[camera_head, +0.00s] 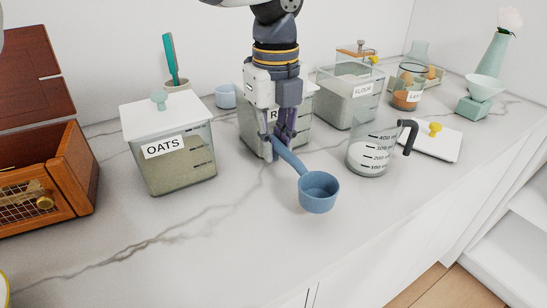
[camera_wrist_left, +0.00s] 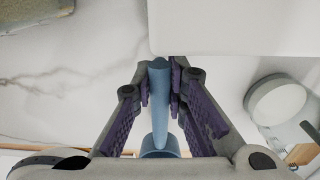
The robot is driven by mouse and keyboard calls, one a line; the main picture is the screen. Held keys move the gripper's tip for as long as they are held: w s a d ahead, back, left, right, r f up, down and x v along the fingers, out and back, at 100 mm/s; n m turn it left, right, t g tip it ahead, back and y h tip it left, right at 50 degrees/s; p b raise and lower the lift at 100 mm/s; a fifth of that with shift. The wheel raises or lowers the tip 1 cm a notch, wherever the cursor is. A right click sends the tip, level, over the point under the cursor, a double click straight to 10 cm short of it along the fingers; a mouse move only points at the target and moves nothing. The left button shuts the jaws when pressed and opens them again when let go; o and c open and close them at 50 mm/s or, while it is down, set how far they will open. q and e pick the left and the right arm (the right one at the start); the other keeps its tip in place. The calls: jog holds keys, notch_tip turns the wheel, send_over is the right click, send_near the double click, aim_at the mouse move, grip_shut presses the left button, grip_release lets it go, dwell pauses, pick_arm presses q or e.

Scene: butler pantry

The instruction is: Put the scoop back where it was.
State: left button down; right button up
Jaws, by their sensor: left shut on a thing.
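The blue scoop (camera_head: 318,192) hangs over the counter in front of the rice-side canister, its cup toward the front and its handle running up and back. My left gripper (camera_head: 281,142) is shut on the handle end. In the left wrist view the blue handle (camera_wrist_left: 159,95) lies between the two purple-padded fingers, and the cup shows partly below. A canister (camera_head: 251,128) whose label is mostly hidden, with an R showing, stands right behind my gripper. The FLOUR canister (camera_head: 344,104) stands to its right, and the OATS canister (camera_head: 180,172) to its left. My right gripper is out of view.
A clear measuring jug (camera_head: 368,155) with a dark handle stands right of the scoop. A white lid (camera_head: 433,142) with a yellow knob lies beyond it. A wooden bread box (camera_head: 84,178) is at the left. The front counter is clear.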

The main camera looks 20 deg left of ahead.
pick_arm(q)
notch_tip(320, 180, down, 3)
jog(key=shift+a+f, duration=0.15)
jog(key=shift+f, duration=0.15)
jog(key=c, duration=1.6)
grip_release()
notch_tip(320, 180, up, 12)
jog(key=shift+r, duration=0.2)
